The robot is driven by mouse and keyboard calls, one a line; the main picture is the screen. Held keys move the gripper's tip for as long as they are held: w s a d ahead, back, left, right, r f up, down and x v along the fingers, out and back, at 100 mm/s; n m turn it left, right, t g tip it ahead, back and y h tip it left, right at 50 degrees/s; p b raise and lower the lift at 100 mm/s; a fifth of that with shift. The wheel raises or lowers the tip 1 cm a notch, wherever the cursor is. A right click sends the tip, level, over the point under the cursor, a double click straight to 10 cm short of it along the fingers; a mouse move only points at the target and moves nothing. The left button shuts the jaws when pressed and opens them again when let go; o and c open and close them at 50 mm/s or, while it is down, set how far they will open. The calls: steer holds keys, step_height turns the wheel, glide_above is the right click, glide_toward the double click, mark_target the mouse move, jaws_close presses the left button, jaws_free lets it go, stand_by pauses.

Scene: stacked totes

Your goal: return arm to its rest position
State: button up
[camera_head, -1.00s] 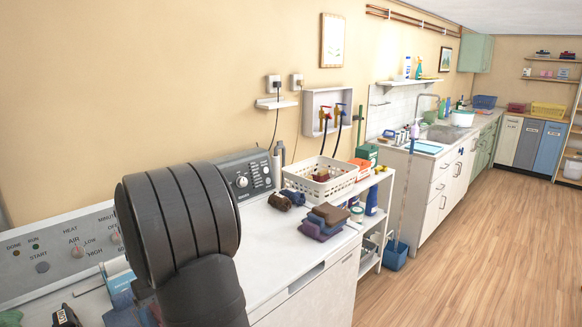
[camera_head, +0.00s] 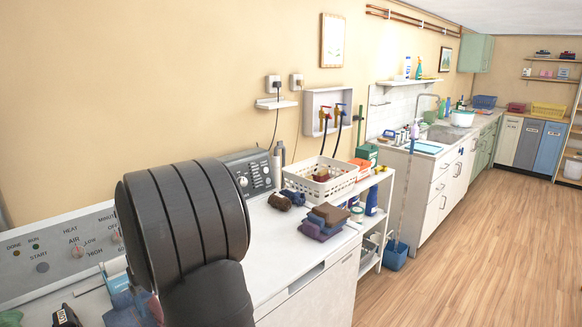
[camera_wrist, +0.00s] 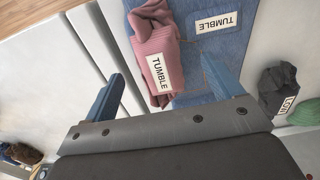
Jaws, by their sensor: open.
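My gripper (camera_wrist: 162,68) shows in the wrist view with its two blue fingers spread wide apart. It is open and nothing is held between the fingers. Beyond the fingers, a pink folded cloth (camera_wrist: 152,42) with a TUMBLE label lies on a blue cloth or mat (camera_wrist: 200,45) that also has a TUMBLE label. The gap between fingers and cloth is hard to judge. In the head view my dark arm link fills the lower middle and my gripper is not seen.
A grey cloth (camera_wrist: 277,88) with a LOW label lies at the right in the wrist view. In the head view, a white basket (camera_head: 322,178), a stack of folded cloths (camera_head: 325,222) and a dark rolled cloth (camera_head: 279,201) sit beyond my arm. The floor (camera_head: 470,265) at right is clear.

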step_height(320, 180, down, 4)
steer(key=shift+r, duration=0.1)
step_height(320, 180, up, 4)
steer(key=shift+r, duration=0.25)
steer(key=d+r, duration=0.7)
steer(key=d, duration=0.5)
steer(key=s+a, duration=0.1)
steer(key=a, duration=0.2)
steer(key=s+a+f, duration=0.1)
steer(key=a, duration=0.1)
steer(key=s+a+f, duration=0.1)
steer(key=a, duration=0.2)
steer(key=shift+s+a, duration=0.35)
steer(key=shift+s, duration=0.05)
steer(key=s+a+f, duration=0.2)
steer(key=s+a, duration=0.2)
steer(key=a, duration=0.1)
steer(key=s+a+f, duration=0.3)
steer(key=s+a, duration=0.1)
steer(key=a, duration=0.2)
steer(key=s+a+f, duration=0.3)
steer(key=s+a, duration=0.1)
steer(key=a, duration=0.2)
steer(key=shift+s+a+f, duration=0.15)
steer(key=shift+a+f, duration=0.1)
